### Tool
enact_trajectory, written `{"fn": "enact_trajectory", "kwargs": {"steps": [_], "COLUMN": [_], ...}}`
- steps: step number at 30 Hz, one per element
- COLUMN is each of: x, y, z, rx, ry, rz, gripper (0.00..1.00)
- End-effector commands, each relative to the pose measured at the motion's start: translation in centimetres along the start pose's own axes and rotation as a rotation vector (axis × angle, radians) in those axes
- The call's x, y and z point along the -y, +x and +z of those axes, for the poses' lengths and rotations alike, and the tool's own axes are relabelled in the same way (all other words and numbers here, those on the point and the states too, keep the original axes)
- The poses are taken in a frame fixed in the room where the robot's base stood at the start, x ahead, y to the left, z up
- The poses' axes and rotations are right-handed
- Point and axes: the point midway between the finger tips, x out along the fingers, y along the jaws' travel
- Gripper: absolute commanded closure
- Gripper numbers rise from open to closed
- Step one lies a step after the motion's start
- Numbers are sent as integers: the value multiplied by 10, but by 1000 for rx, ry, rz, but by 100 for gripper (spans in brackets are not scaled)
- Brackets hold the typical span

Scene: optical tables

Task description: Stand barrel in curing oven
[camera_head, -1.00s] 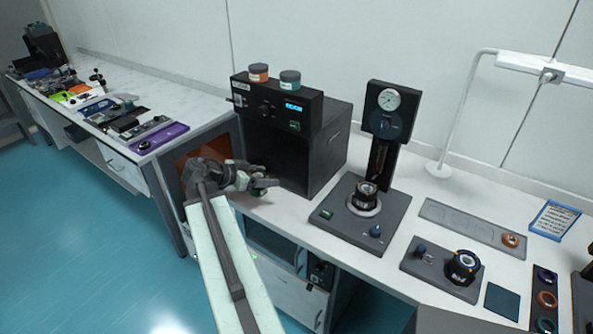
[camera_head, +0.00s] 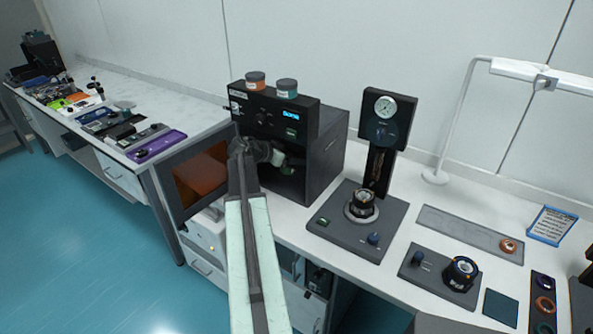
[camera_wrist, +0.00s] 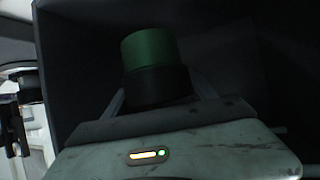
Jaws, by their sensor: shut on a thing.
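The curing oven (camera_head: 327,150) is a dark box on the bench, with its front open and its amber-windowed door (camera_head: 201,178) swung out to the left. My gripper (camera_head: 282,160) is at the oven's opening, partly hidden by my arm. In the wrist view my gripper (camera_wrist: 158,103) is shut on a barrel (camera_wrist: 150,62) with a green upper part and a black lower part. The barrel looks roughly upright, with dark oven walls around it. The gap between the barrel and the oven floor cannot be seen.
Two small jars, orange (camera_head: 255,80) and teal (camera_head: 287,87), stand on top of the oven. A press with a gauge (camera_head: 386,106) stands to the right with a black ringed part under it. Another such part (camera_head: 461,270) sits on a grey plate further right.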

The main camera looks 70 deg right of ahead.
Motion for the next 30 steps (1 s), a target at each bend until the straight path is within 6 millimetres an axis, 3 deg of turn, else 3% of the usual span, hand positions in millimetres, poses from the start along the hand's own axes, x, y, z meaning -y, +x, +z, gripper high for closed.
{"fn": "enact_trajectory", "kwargs": {"steps": [3, 12, 19, 26, 30], "x": [4, 2, 2, 2, 3], "y": [11, 24, 25, 44, 47], "z": [-6, 23, 25, 59, 55], "rx": [0, -1, -1, -1, -1], "ry": [1, 0, 1, 1, 1], "rz": [2, 1, 1, 2, 2], "gripper": [82, 82, 82, 82, 82]}}
